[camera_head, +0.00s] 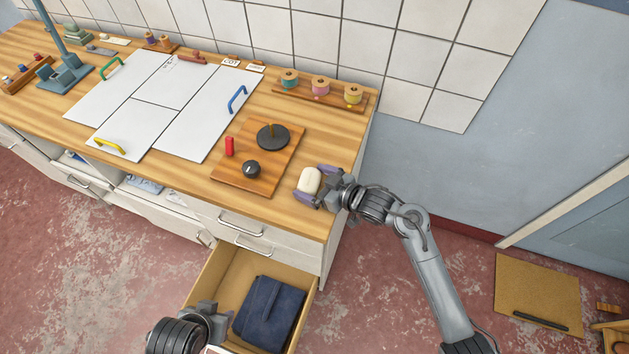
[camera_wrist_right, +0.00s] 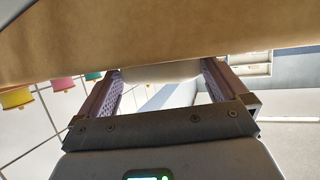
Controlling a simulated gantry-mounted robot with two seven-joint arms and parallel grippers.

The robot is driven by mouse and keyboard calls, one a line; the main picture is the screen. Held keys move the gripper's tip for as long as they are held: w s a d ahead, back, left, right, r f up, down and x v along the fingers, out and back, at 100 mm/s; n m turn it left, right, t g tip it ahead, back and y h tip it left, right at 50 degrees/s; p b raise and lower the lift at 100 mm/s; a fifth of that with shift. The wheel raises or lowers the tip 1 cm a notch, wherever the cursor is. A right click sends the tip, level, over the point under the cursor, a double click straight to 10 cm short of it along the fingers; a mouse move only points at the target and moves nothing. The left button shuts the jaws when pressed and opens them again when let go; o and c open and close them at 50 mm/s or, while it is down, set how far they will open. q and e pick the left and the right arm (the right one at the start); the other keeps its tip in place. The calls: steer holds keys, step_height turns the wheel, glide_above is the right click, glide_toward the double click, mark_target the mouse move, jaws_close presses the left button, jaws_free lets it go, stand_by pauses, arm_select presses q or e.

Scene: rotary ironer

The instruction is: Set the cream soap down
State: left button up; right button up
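The cream soap (camera_head: 309,180) is at the right end of the wooden counter, between the fingers of my right gripper (camera_head: 314,184). In the right wrist view the soap (camera_wrist_right: 160,73) spans the gap between the two purple-padded fingers (camera_wrist_right: 160,90), which look closed on its sides. It is at or just above the counter top (camera_wrist_right: 160,40); I cannot tell whether it touches. My left gripper (camera_head: 208,312) is low in the head view, by the open drawer (camera_head: 217,267); its fingers do not show clearly.
A wooden board (camera_head: 285,160) with a black disc, dark knob and red piece lies left of the soap. A spool rack (camera_head: 310,95) stands along the wall. White panels (camera_head: 205,115) cover the counter's middle. The open drawer holds folded navy cloth (camera_head: 268,312).

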arm_select(q)
steer(key=shift+a, duration=0.1)
arm_select(e)
steer(key=shift+f+b, duration=0.1)
steer(key=shift+b, duration=0.4)
steer(key=v, duration=1)
arm_select(q)
steer(key=shift+f, duration=0.55)
steer(key=o, duration=0.5)
steer(key=shift+c, duration=0.2)
steer(key=shift+o, duration=2.7)
arm_select(e)
steer(key=s+d+f+m+g+h, duration=0.1)
steer(key=s+d+f+m+h, duration=0.2)
steer(key=s, duration=0.6)
steer(key=s+d+f+m+g+h, duration=0.2)
steer(key=s+d, duration=0.4)
steer(key=s, duration=0.3)
steer(key=s+d+f+m+g+h, duration=0.1)
steer(key=s+d+f+m+h, duration=0.2)
steer(key=s, duration=0.6)
steer(key=d+f+h, duration=0.1)
steer(key=d+h, duration=0.1)
steer(key=shift+d+m+h, duration=0.2)
steer(key=shift+m+h, duration=0.1)
